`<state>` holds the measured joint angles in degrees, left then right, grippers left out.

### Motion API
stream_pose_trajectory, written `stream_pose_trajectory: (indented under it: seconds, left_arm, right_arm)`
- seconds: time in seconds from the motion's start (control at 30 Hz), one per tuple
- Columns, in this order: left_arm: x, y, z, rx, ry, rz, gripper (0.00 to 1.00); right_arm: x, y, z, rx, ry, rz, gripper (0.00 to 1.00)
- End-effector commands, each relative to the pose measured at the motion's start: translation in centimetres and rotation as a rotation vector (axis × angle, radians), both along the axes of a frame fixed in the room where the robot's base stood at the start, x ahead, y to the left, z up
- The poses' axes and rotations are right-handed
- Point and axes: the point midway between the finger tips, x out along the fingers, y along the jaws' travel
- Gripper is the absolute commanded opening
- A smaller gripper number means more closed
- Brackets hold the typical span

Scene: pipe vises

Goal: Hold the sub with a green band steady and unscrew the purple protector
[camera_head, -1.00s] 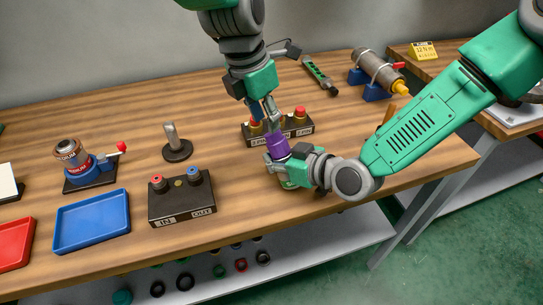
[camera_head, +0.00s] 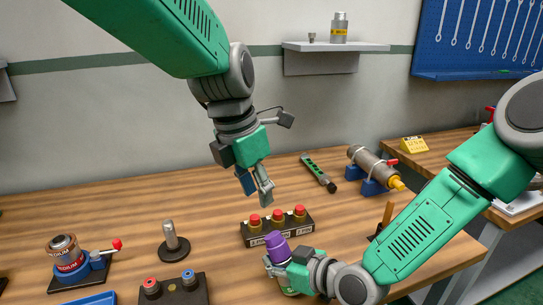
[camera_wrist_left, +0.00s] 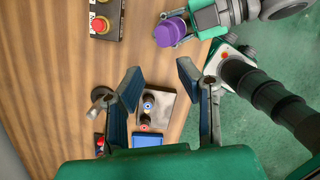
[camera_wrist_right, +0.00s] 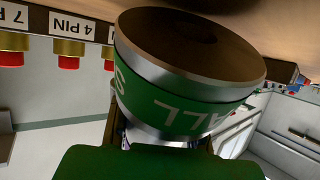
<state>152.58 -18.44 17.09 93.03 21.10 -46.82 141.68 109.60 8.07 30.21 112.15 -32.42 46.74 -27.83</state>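The purple protector (camera_head: 276,243) sits upright on the upper end of the sub with a green band. It also shows in the left wrist view (camera_wrist_left: 170,31). My right gripper (camera_head: 281,268) is closed around the sub below the protector. In the right wrist view the green band with white letters (camera_wrist_right: 185,115) and the sub's brown end face (camera_wrist_right: 190,42) fill the middle, hiding the fingertips. My left gripper (camera_head: 256,190) is open and empty, above the table, up and left of the protector. Its two blue-padded fingers (camera_wrist_left: 160,85) are spread wide.
A block with several red-topped gauges (camera_head: 277,226) stands just behind the sub. A black IN/OUT block (camera_head: 172,289), a post on a round base (camera_head: 172,243) and a small vise (camera_head: 78,262) stand left.

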Motion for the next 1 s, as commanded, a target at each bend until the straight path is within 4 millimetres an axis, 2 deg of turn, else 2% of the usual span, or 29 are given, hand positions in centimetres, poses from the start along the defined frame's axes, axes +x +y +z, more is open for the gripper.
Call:
stream_pose_trajectory:
  seconds: [0.17, 0.4, 0.63, 0.77, 1.0]
  left_arm:
    - [0.3, 0.1, -0.5, -0.034, 0.032, -0.003, 0.43]
    - [1.6, 0.8, -3.3, -0.241, 0.208, -0.030, 0.43]
    - [2.4, 1.7, -5.1, -0.374, 0.295, -0.042, 0.43]
    - [2.3, 1.4, -5.8, -0.386, 0.301, -0.044, 0.43]
    - [1.7, -0.3, -8.4, -0.384, 0.303, -0.044, 0.43]
  right_arm:
    - [0.0, -0.1, -0.1, -0.002, 0.003, 0.000, 0.00]
    - [0.0, 0.0, -0.1, -0.002, 0.003, 0.000, 0.00]
    - [-0.1, 0.0, -0.1, -0.002, 0.003, 0.000, 0.00]
    - [-0.1, 0.0, -0.1, -0.002, 0.003, 0.001, 0.00]
    - [-0.2, 0.0, -0.2, -0.002, 0.004, 0.001, 0.00]
